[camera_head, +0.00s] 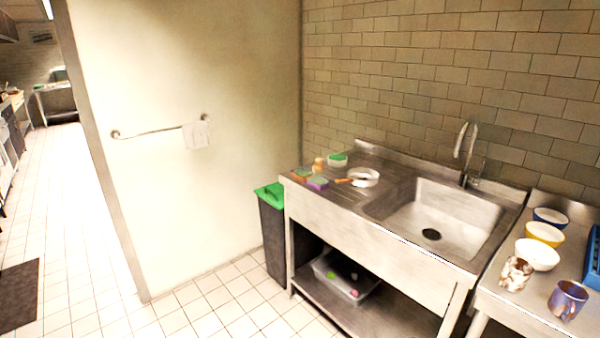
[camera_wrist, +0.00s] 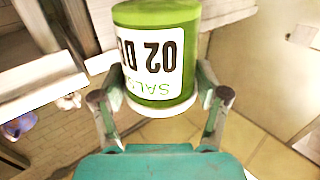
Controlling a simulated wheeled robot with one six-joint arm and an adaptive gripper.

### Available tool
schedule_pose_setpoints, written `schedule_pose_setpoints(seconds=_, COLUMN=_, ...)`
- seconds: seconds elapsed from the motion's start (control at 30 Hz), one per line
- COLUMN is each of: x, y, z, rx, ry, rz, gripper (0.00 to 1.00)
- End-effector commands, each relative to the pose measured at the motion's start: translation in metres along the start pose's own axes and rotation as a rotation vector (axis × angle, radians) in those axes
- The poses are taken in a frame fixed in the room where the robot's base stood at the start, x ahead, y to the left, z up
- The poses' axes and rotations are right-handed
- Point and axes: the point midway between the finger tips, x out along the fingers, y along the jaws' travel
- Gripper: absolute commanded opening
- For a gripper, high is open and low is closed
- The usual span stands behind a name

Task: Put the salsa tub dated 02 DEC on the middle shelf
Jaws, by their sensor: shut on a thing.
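A green salsa tub (camera_wrist: 185,22) with a white label reading "SALSA" and "02 D…" fills the upper middle of the wrist view. The label appears upside down there, and the end of the date is cut by the tub's curve. My gripper (camera_wrist: 165,103) is shut on the tub, with one finger on each side of it. Neither the gripper nor this tub shows in the head view. I see no shelf that I can tell to be the middle shelf.
In the head view a steel sink unit (camera_head: 350,228) stands against the tiled wall. A dark bin with a green lid (camera_head: 270,196) is at its left. A counter at right holds bowls (camera_head: 537,254) and a mug (camera_head: 567,300). The tiled floor at left (camera_head: 85,220) is clear beyond a dark mat (camera_head: 19,295).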

Motion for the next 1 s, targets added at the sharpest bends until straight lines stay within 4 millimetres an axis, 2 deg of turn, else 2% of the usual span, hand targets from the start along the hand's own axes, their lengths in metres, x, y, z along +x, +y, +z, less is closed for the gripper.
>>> schedule_pose_setpoints(seconds=0.17, x=-0.007, y=-0.011, z=0.012, rx=0.001, ry=0.001, rz=-0.021, gripper=0.22)
schedule_pose_setpoints(seconds=0.37, x=-0.028, y=-0.037, z=0.044, rx=0.0, ry=-0.002, rz=-0.07, gripper=0.22)
schedule_pose_setpoints(seconds=0.53, x=-0.055, y=-0.061, z=0.076, rx=0.0, ry=-0.003, rz=-0.118, gripper=0.22)
schedule_pose_setpoints(seconds=0.7, x=-0.09, y=-0.084, z=0.112, rx=0.0, ry=-0.003, rz=-0.168, gripper=0.22)
schedule_pose_setpoints(seconds=0.8, x=-0.107, y=-0.092, z=0.127, rx=0.0, ry=-0.001, rz=-0.187, gripper=0.22)
schedule_pose_setpoints(seconds=1.0, x=-0.121, y=-0.098, z=0.138, rx=0.0, ry=0.002, rz=-0.2, gripper=0.22)
